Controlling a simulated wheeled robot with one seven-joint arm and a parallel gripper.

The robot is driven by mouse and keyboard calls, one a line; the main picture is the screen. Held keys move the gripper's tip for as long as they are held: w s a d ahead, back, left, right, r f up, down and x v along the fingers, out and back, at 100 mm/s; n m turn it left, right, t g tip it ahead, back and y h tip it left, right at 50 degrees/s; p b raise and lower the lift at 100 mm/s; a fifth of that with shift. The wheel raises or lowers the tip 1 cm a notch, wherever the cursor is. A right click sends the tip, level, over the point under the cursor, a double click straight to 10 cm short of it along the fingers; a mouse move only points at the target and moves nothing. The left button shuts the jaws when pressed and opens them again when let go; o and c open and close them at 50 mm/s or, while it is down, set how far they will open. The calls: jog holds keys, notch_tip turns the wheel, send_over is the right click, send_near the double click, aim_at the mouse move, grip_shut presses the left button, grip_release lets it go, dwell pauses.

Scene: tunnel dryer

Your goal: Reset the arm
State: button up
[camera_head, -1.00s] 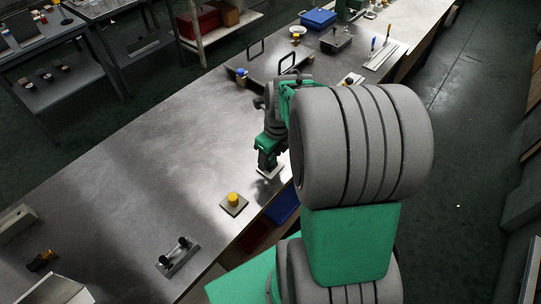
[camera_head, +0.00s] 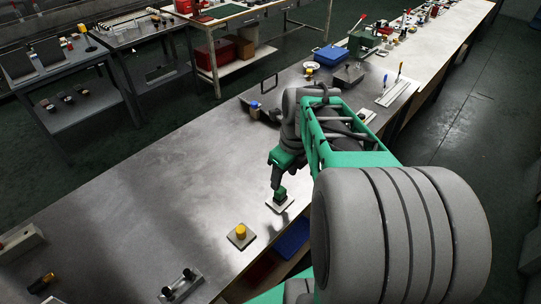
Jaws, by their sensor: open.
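My arm, grey and green, reaches from the lower right over the metal workbench (camera_head: 140,190) in the head view. My gripper (camera_head: 277,184) points down near the bench's right edge, just above a pale square plate (camera_head: 287,207) with a dark green part on it. The fingers are small and dark, and I see nothing held between them. Whether the fingers touch the green part cannot be told. My arm hides part of the bench behind it.
A yellow knob on a square plate (camera_head: 240,236) stands nearby. A bracket with two black knobs (camera_head: 180,284) lies at the front. Farther back are a blue-capped item (camera_head: 255,106), a grey box (camera_head: 349,74) and a blue tray (camera_head: 330,55). The bench's middle left is clear.

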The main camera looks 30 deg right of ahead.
jog(key=n, duration=0.7)
jog(key=shift+w+d, duration=0.1)
jog(key=n, duration=0.3)
jog(key=shift+d+f+n, duration=0.1)
jog(key=shift+f+n, duration=0.1)
jog(key=shift+n, duration=0.1)
jog(key=s+a+f+n, duration=0.15)
jog(key=s+n, duration=0.45)
jog(key=n, duration=1)
jog(key=a+r+n+t, duration=0.1)
jog(key=a+r+n, duration=0.1)
jog(key=a, duration=0.4)
jog(key=w+a+r+n, duration=0.1)
jog(key=a+r+n, duration=0.2)
jog(key=a, duration=0.3)
jog(key=shift+r+n+t+h, duration=0.15)
jog(key=shift+n+t+h, duration=0.15)
jog(key=shift+n+t, duration=0.15)
